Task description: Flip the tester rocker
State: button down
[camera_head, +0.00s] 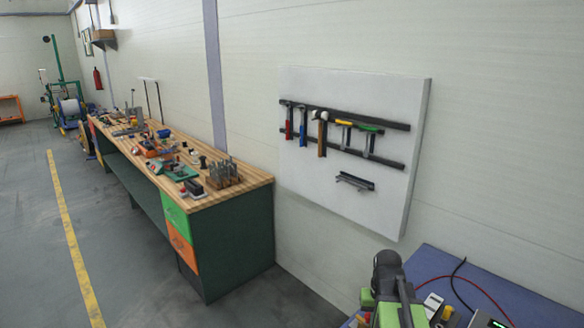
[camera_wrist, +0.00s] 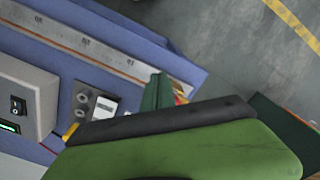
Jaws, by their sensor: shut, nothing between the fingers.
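The tester is a pale grey box (camera_wrist: 38,84) at the left edge of the wrist view, cut off by the frame. Its black rocker (camera_wrist: 18,105) is on the front face, above a small green-lit display (camera_wrist: 9,127). I cannot tell which way the rocker is tipped. In the head view only the top of the tester (camera_head: 482,320) shows at the bottom edge. My gripper (camera_wrist: 165,121), green with a dark edge, fills the lower middle of the wrist view. It is shut and empty, to the right of the tester and apart from the rocker. Its fingertips are not clearly visible.
The tester is on a blue bench (camera_head: 500,282) with a red and a black cable. A ruled strip (camera_wrist: 90,52) and a small fixture with round grey knobs (camera_wrist: 82,106) lie beside it. A tool board (camera_head: 355,205) hangs above; a wooden workbench (camera_head: 245,183) stands left.

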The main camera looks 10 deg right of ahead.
jog(key=a+f+n+b, duration=0.1)
jog(key=a+f+n, duration=0.1)
jog(key=a, duration=1.5)
jog(key=shift+s+f+n, duration=0.2)
jog(key=shift+s+n, duration=0.15)
jog(key=shift+n, duration=0.05)
